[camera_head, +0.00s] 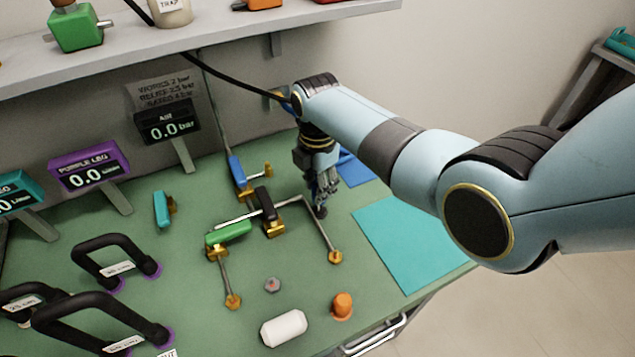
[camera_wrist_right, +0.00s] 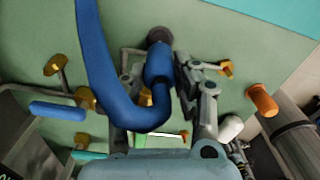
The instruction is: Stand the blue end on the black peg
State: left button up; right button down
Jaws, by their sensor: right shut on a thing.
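My right gripper (camera_head: 323,188) is shut on the blue end (camera_wrist_right: 158,62) of a thick hose and points down over the bench. In the wrist view, the right gripper (camera_wrist_right: 160,78) has one finger on each side of it, and the blue hose (camera_wrist_right: 92,45) bends round in a U. The black peg (camera_wrist_right: 158,36), a dark round piece, shows just past the blue end's tip; in the head view the black peg (camera_head: 320,212) is right below the fingertips. Whether end and peg touch cannot be told. My left gripper is out of view.
Pipework with a green handle (camera_head: 230,233), a black handle (camera_head: 265,203) and a blue handle (camera_head: 236,171) stands left of the gripper. A teal mat (camera_head: 415,245) lies to the right. An orange knob (camera_head: 342,305) and a white cylinder (camera_head: 284,328) are near the front.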

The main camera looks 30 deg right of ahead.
jog(key=shift+p, duration=0.4)
dwell(1.0)
jog(key=shift+f+b, duration=1.35)
jog(key=shift+f, duration=0.4)
jog(key=c, duration=0.9)
grip_release()
notch_tip(320, 180, up, 12)
jog(key=shift+r, duration=0.1)
